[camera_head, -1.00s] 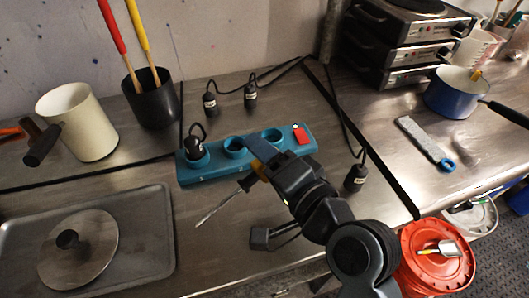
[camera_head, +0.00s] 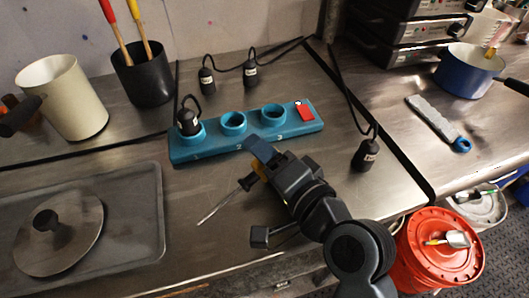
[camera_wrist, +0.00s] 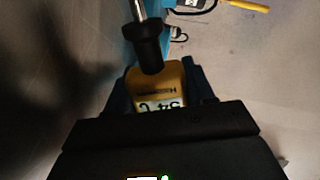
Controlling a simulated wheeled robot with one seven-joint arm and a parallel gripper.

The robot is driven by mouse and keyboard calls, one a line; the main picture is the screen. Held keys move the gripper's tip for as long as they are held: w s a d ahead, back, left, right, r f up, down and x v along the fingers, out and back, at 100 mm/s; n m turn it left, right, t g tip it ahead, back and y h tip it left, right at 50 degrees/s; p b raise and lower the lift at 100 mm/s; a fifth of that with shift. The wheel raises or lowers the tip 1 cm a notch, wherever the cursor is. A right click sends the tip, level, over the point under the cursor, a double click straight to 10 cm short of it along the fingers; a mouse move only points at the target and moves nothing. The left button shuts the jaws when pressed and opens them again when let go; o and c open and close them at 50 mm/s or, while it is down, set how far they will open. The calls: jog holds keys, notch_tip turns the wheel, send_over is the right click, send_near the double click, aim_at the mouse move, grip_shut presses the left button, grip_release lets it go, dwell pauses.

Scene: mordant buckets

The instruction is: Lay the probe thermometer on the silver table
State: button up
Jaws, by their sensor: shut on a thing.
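The probe thermometer has a yellow body with a digit display (camera_wrist: 158,92), a black collar and a thin metal probe (camera_head: 216,206). My gripper (camera_head: 260,165) is shut on its yellow body, and the probe points down and left in the head view. In the wrist view the yellow body sits between the fingers of my gripper (camera_wrist: 160,95). The silver table (camera_head: 225,245) lies below, a bare metal top. I cannot tell whether the probe tip touches it.
A teal block with sockets (camera_head: 205,150) stands just behind my gripper, with one black plug (camera_head: 188,120) in it. Another black plug (camera_head: 366,154) lies to the right. A grey tray (camera_head: 150,240) with a lid (camera_head: 75,240) is at left. A red bucket (camera_head: 440,265) stands beyond the table edge.

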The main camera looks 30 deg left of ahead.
jog(key=o, duration=1.1)
jog(key=shift+o, duration=0.2)
jog(key=shift+s+d+f, duration=0.1)
jog(key=shift+s+d, duration=0.1)
jog(key=shift+d, duration=0.3)
jog(key=v, duration=0.5)
jog(key=shift+s+d+b, duration=0.1)
jog(key=shift+d+b, duration=0.05)
jog(key=shift+b, duration=0.15)
jog(key=shift+s+d+r, duration=0.3)
jog(key=shift+d+r, duration=0.2)
jog(key=shift+d, duration=0.1)
jog(key=shift+d, duration=0.1)
